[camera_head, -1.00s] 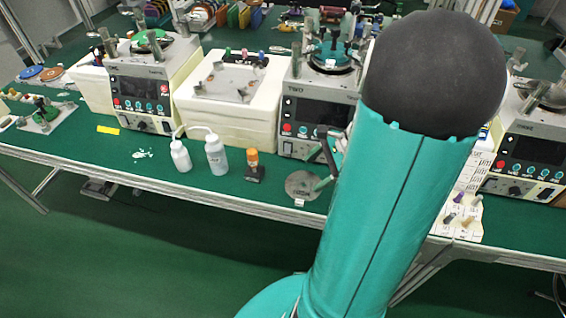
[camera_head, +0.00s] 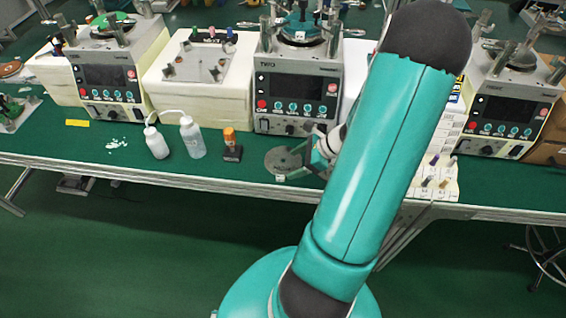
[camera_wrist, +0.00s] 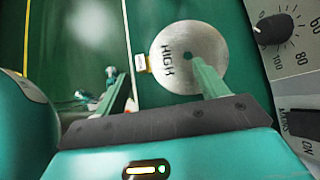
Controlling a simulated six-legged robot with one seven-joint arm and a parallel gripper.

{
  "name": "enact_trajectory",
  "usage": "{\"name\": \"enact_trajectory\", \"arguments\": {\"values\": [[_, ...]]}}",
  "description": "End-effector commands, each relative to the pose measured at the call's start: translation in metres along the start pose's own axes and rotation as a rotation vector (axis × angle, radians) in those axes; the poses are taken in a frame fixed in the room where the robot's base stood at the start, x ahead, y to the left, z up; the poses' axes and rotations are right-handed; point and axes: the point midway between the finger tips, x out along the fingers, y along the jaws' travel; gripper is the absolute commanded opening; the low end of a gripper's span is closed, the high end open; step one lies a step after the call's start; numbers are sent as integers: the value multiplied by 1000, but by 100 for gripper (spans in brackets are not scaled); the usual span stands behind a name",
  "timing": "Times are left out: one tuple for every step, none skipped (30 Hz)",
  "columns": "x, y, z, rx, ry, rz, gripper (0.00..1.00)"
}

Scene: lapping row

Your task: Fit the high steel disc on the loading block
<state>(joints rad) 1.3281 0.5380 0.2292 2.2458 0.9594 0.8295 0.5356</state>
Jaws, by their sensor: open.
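The steel disc (camera_wrist: 188,50), a flat grey round with a small centre hole and the word HIGH, lies on the green bench top. In the head view the disc (camera_head: 279,161) sits near the bench's front edge. My gripper (camera_wrist: 160,85) is open and empty, and its right finger overlaps the lower part of the disc in the wrist view. In the head view my gripper (camera_head: 309,162) is just right of the disc, partly hidden by my arm. I cannot tell which thing is the loading block.
A lapping machine (camera_head: 298,92) with a control panel stands behind the disc. A labelled sheet with small items (camera_head: 433,184) lies right of my arm. A small white tag (camera_wrist: 140,62) touches the disc's edge.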

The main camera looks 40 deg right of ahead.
Motion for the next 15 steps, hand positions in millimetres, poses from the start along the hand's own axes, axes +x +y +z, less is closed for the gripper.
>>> {"name": "enact_trajectory", "arguments": {"values": [[6,1,0,0,-2,3,72],[10,1,1,0,-1,3,72],[17,2,1,0,-2,4,72],[22,2,2,0,-2,4,72],[27,2,2,0,-3,4,72],[33,2,2,1,-2,4,72],[37,2,2,0,-2,4,72],[40,2,2,-1,-2,4,72],[44,2,2,-1,-1,2,72],[46,2,2,0,-1,2,72],[47,2,2,-1,-1,2,72],[48,2,2,-1,-1,1,72],[48,2,2,-1,0,1,72],[48,2,2,-2,0,0,72],[48,2,2,-2,0,0,72]]}}
